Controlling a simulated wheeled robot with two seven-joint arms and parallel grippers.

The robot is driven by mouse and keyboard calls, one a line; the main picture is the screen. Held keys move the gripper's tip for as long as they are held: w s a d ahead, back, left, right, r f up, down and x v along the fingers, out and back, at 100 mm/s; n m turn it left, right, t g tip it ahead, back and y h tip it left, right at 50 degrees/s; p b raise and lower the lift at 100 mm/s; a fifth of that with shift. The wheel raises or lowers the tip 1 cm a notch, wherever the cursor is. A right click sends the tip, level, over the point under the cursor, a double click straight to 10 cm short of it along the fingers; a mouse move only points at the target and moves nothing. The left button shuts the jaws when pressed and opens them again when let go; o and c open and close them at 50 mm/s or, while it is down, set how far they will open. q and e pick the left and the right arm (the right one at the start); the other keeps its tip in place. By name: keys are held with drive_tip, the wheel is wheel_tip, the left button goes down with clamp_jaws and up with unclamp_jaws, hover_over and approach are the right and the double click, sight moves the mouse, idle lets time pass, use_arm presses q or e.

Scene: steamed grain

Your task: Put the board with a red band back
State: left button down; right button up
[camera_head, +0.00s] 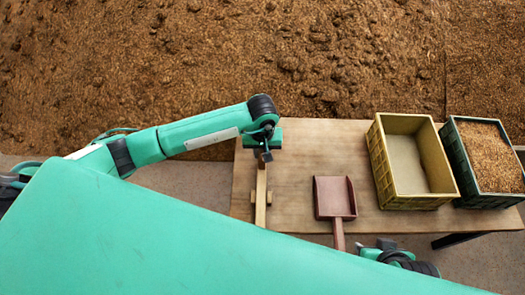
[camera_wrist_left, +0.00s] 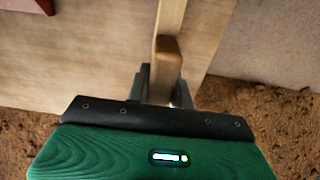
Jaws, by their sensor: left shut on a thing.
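My left gripper (camera_head: 264,156) points down over the left end of the wooden table and is shut on a narrow light-wood piece (camera_head: 261,190). The piece runs from the fingers toward the front of the table, with a short crosspiece partway along. In the left wrist view, the rounded end of the wooden piece (camera_wrist_left: 166,60) sits between the fingers (camera_wrist_left: 163,88). No red band shows on it in either view. Its front end is hidden behind my green body. Part of my right arm shows at the lower right, but its fingers do not.
A reddish-brown scoop (camera_head: 335,197) lies right of the wooden piece on the table (camera_head: 300,140). Farther right are an empty yellow crate (camera_head: 384,165) and a dark green crate (camera_head: 466,170) full of grain. A grain heap (camera_head: 300,60) lies behind the table.

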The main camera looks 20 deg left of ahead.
use_arm(q)
drive_tip(key=shift+f+b, duration=0.35)
drive_tip(key=shift+b, duration=0.05)
use_arm(e)
drive_tip(key=shift+f, duration=0.35)
use_arm(q)
drive_tip(key=c, duration=1.1)
unclamp_jaws()
drive_tip(key=shift+c, duration=0.2)
drive_tip(key=shift+r, duration=0.25)
wheel_tip(320, 180, up, 13)
drive_tip(key=p, duration=0.1)
drive_tip(key=shift+r, duration=0.2)
use_arm(e)
drive_tip(key=shift+s+d+r, duration=0.1)
drive_tip(key=shift+r, duration=0.5)
